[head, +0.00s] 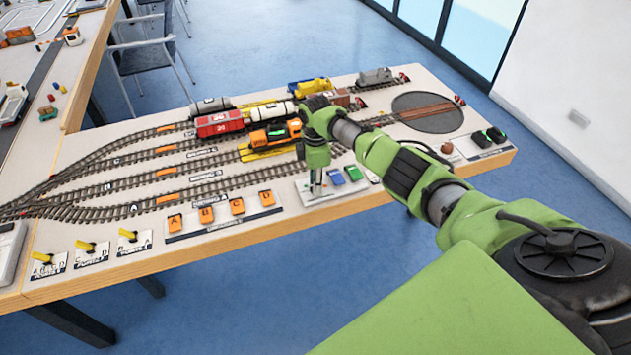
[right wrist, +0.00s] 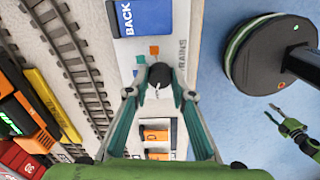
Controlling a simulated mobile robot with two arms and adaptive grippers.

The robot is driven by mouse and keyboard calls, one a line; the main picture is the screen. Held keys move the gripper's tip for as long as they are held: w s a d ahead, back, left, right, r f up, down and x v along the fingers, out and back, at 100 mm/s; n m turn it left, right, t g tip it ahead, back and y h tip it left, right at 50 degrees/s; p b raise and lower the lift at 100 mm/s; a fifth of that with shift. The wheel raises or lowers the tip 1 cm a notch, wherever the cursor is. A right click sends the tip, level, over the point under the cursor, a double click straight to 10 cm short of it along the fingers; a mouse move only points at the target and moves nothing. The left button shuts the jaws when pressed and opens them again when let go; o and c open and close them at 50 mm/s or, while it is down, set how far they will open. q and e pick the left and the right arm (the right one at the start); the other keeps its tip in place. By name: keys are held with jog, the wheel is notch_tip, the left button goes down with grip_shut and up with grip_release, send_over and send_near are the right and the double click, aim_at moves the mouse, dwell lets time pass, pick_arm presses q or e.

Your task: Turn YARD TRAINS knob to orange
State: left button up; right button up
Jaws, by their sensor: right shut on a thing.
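The YARD TRAINS knob (right wrist: 159,73) is dark and round-ended in the right wrist view, on a white panel near the table's front edge. My right gripper (right wrist: 160,88) points down with its fingers shut on it. An orange mark (right wrist: 154,50) and a teal mark (right wrist: 140,59) lie beside the knob. Where its pointer stands I cannot tell. In the head view my right gripper (head: 316,186) covers the knob, and the panel (head: 303,190) shows around it. My left gripper (right wrist: 274,114) shows small at the right of the wrist view, with its fingers apart.
A blue BACK button (right wrist: 150,20) is close to the knob. Orange lettered buttons (head: 206,215) and yellow levers (head: 128,235) line the front edge. An orange locomotive (head: 272,135) stands on the track behind my gripper.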

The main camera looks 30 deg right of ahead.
jog(key=m+p, duration=0.1)
jog(key=m, duration=0.2)
jog(key=shift+r, duration=0.1)
jog(key=m+p, duration=0.2)
jog(key=m, duration=0.3)
jog(key=m+p, duration=0.1)
jog(key=m, duration=0.2)
jog(key=shift+m, duration=0.3)
jog(key=m+p, duration=0.1)
jog(key=m, duration=0.2)
jog(key=shift+m, duration=0.3)
jog(key=m, duration=0.3)
jog(key=shift+m+p, duration=0.35)
jog(key=shift+m, duration=0.05)
jog(key=m, duration=0.8)
jog(key=shift+p, duration=0.4)
jog(key=shift+w+m, duration=0.1)
jog(key=shift+m, duration=1.5)
